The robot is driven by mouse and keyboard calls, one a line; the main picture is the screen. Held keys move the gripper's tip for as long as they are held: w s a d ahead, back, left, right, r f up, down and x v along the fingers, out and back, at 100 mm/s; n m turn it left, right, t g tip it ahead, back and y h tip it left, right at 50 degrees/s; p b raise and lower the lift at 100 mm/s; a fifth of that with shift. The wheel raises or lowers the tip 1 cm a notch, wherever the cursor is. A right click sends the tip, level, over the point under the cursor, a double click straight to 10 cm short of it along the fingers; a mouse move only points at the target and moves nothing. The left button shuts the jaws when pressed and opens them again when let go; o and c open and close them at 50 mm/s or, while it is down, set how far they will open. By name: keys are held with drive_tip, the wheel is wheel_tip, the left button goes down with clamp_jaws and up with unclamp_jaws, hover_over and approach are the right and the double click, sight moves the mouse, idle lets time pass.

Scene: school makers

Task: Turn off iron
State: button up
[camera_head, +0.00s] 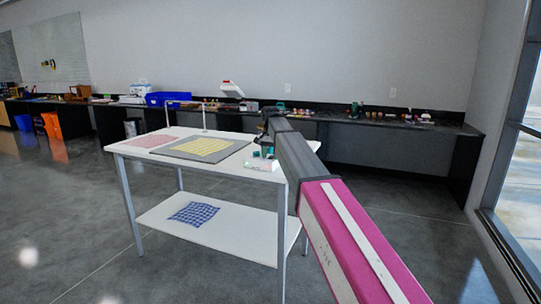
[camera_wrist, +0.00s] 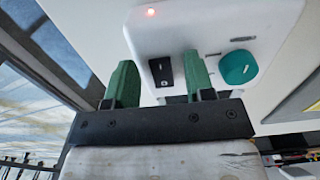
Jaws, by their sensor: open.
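The iron's station is a white box (camera_wrist: 205,30), seen close up in the wrist view, with a lit red light (camera_wrist: 151,12), a black switch (camera_wrist: 161,72) and a round teal knob (camera_wrist: 238,67). In the head view, a small white box (camera_head: 261,164) with teal on it sits at the right edge of the white table (camera_head: 133,148). My gripper (camera_wrist: 160,58) is open and empty, its green fingers either side of the switch in the picture. I cannot tell whether they touch the box. No iron handle is clearly visible.
A grey mat (camera_head: 176,152) with a yellow checked cloth (camera_head: 203,145) lies on the table, beside a red cloth (camera_head: 153,141). A blue checked cloth (camera_head: 193,214) is on the lower shelf. A cluttered bench (camera_head: 348,120) lines the back wall. Windows stand at right; the floor between is clear.

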clamp_jaws()
drive_tip(key=shift+w+r+g, duration=0.1)
drive_tip(key=shift+w+g, duration=0.2)
drive_tip(key=shift+g, duration=0.4)
drive_tip(key=shift+d+g+y, duration=0.1)
drive_tip(key=shift+g+y, duration=0.4)
drive_tip(key=shift+g, duration=0.2)
unclamp_jaws()
drive_tip(key=shift+r, duration=0.1)
